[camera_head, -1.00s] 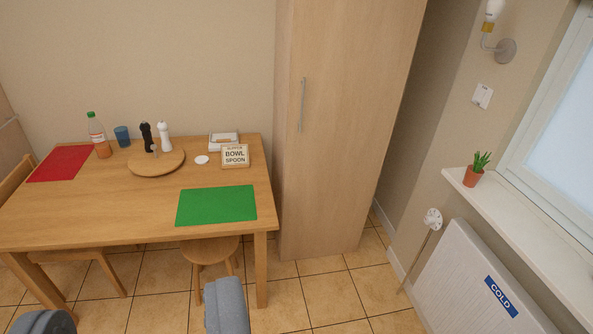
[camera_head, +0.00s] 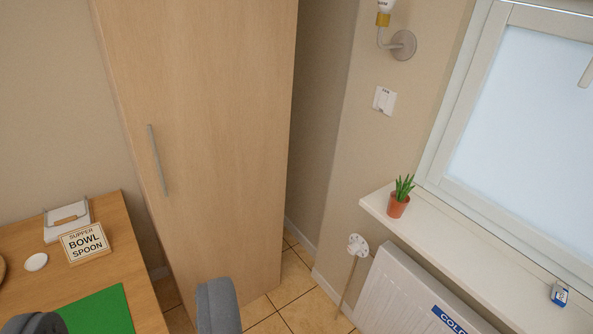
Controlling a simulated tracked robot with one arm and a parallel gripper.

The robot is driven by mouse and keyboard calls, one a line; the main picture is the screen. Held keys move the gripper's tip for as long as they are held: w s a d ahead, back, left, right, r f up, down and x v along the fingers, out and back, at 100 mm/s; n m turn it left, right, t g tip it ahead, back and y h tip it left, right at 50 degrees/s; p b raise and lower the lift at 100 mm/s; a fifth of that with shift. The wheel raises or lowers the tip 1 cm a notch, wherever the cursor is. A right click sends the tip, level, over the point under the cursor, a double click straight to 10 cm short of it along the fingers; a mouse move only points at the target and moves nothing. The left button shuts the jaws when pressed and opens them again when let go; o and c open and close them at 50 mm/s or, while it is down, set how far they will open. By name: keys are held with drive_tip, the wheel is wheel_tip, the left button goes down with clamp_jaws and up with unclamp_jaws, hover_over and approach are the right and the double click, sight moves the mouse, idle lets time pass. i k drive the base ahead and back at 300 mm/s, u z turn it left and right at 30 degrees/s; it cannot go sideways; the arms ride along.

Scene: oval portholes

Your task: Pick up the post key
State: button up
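I cannot make out a post key in the camera view. My gripper (camera_head: 128,318) shows at the bottom left as two grey fingers, well apart, with nothing visible between them. It is open, in front of the table and the tall cupboard.
A wooden table (camera_head: 25,285) at the left holds a sign reading "SUPPER BOWL SPOON" (camera_head: 85,243), a white tray (camera_head: 66,220) and a green mat (camera_head: 100,313). A tall cupboard (camera_head: 205,130) stands beside it. The windowsill (camera_head: 450,250) holds a potted plant (camera_head: 398,203) and a small blue-and-white item (camera_head: 559,293).

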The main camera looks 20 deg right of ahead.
sight(558, 295)
drive_tip(key=z, duration=0.65)
drive_tip(key=i, duration=1.15)
drive_tip(key=z, duration=0.7)
